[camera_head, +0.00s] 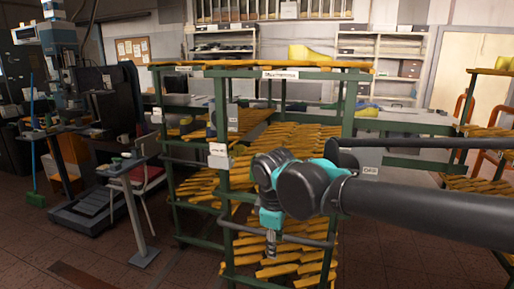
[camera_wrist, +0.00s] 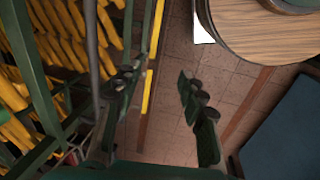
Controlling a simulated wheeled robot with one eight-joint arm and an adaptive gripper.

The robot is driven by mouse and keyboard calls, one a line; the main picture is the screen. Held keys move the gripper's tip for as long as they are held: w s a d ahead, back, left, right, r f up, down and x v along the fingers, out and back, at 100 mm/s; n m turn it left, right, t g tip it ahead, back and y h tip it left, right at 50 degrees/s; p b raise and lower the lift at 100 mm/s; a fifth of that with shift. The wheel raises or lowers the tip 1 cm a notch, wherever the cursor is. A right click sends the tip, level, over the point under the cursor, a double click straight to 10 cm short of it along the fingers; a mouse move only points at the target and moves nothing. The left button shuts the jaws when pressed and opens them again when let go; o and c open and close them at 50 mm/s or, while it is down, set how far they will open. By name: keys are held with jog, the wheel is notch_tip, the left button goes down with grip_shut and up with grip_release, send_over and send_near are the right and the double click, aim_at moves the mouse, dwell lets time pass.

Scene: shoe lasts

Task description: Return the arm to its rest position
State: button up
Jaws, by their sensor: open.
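My arm reaches in from the right in the head view, in front of a green rack (camera_head: 349,110). My gripper (camera_head: 272,250) hangs downward at the end of the arm, in front of the rack's lower shelves.
Yellow shoe lasts (camera_head: 290,138) lie in rows on the rack's shelves; more lasts (camera_wrist: 20,90) are close at the left of the wrist view. A wooden round top (camera_wrist: 250,25) shows at its upper right. Tiled floor (camera_head: 400,262) is clear at lower right.

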jog(key=w+d+f+m+t, duration=0.2)
jog(key=d+f+m, duration=1.2)
jog(key=shift+w+f+y, duration=0.3)
jog(key=shift+w+f, duration=0.05)
jog(key=shift+f, duration=0.05)
jog(key=shift+o, duration=0.2)
dwell(1.3)
